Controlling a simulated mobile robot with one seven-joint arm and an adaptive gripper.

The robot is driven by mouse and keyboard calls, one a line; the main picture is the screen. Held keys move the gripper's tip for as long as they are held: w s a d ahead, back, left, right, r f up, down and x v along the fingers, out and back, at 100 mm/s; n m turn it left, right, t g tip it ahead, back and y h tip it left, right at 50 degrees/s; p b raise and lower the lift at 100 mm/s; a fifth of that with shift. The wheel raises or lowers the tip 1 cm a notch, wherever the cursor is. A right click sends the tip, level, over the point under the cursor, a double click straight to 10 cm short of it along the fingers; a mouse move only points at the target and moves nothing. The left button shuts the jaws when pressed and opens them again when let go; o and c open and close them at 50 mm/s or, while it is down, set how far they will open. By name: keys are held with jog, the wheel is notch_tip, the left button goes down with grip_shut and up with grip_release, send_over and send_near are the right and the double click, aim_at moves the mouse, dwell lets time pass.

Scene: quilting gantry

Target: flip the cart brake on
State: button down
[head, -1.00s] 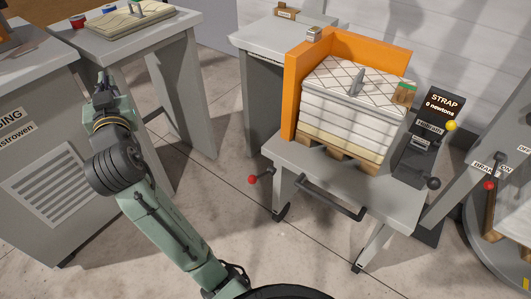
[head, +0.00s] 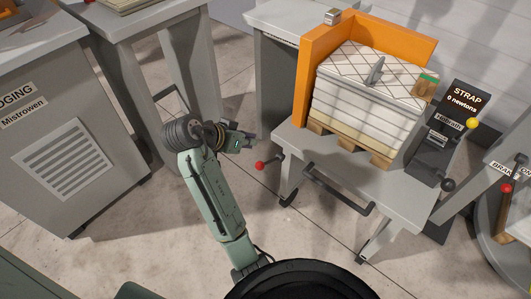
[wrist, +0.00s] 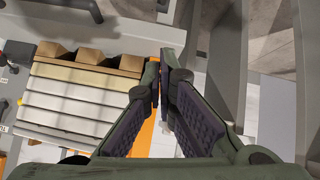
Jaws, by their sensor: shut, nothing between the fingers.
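The grey cart (head: 320,168) bears a pallet stack of white quilted pads. A short lever with a red knob (head: 260,165) sticks out at the cart's left front leg. Another red-knobbed lever (head: 506,187) shows at the right edge, near a partly cropped label (head: 503,167) that seems to start "BRA". My gripper (head: 252,141) is just above and left of the cart's red knob, apart from it. In the wrist view my gripper (wrist: 163,75) is shut and empty, beside the stack.
An orange panel (head: 307,90) stands at the stack's left side. A black handle bar (head: 338,193) juts from the cart's front. A strap console (head: 455,125) reading "0 newtons" stands at right. Grey cabinet (head: 60,130) at left; floor between is clear.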

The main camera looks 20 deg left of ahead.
send_over(270, 161)
jog(key=a, duration=0.1)
notch_tip(270, 161, down, 6)
jog(key=f, duration=0.1)
jog(key=shift+s+f+p, duration=0.2)
jog(key=shift+f+p, duration=0.2)
jog(key=shift+f, duration=0.1)
jog(key=shift+s+f+p, duration=0.2)
jog(key=shift+f+p, duration=0.15)
jog(key=shift+f, duration=0.1)
jog(key=shift+s+f, duration=0.4)
jog(key=shift+f, duration=0.35)
jog(key=shift+a+f, duration=0.1)
jog(key=shift+f, duration=0.1)
